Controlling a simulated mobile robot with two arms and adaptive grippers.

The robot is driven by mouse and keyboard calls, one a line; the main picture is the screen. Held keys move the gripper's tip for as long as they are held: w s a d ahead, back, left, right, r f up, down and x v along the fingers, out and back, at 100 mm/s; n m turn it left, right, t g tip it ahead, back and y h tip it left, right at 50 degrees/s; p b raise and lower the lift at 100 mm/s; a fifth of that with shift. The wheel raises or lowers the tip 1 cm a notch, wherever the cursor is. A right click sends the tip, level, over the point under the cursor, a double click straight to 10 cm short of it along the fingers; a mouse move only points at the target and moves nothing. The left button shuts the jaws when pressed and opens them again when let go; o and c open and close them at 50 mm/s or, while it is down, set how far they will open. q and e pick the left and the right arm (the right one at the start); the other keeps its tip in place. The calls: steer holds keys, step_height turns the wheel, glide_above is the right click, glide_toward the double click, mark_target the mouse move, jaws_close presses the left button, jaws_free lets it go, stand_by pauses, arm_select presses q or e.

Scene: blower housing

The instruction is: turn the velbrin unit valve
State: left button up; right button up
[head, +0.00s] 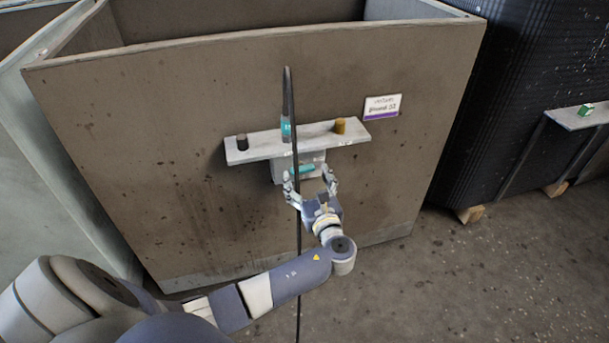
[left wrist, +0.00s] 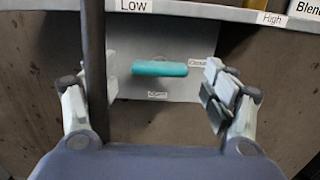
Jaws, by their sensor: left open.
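The valve has a teal bar handle (head: 303,170) on a grey plate below a narrow shelf on the large brown housing. In the left wrist view, the handle (left wrist: 159,68) lies level, with small labels at its right and below. My left gripper (head: 311,184) is open just in front of and below the handle. In the left wrist view, its fingers (left wrist: 147,90) stand on either side of the handle, with none visibly touching it. My right gripper is not in view.
A thin dark upright pole (head: 289,95) crosses in front of the shelf (head: 265,147), close to my left finger. The shelf bears a black knob (head: 242,141), a teal piece (head: 286,128) and a brownish-yellow knob (head: 340,125). A white sign (head: 382,106) is at right.

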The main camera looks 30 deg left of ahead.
mark_target(303, 169)
arm_select(q)
steer(key=shift+x, duration=1.4)
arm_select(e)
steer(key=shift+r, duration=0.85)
arm_select(q)
steer(key=c, duration=1.1)
steer(key=shift+o, duration=0.3)
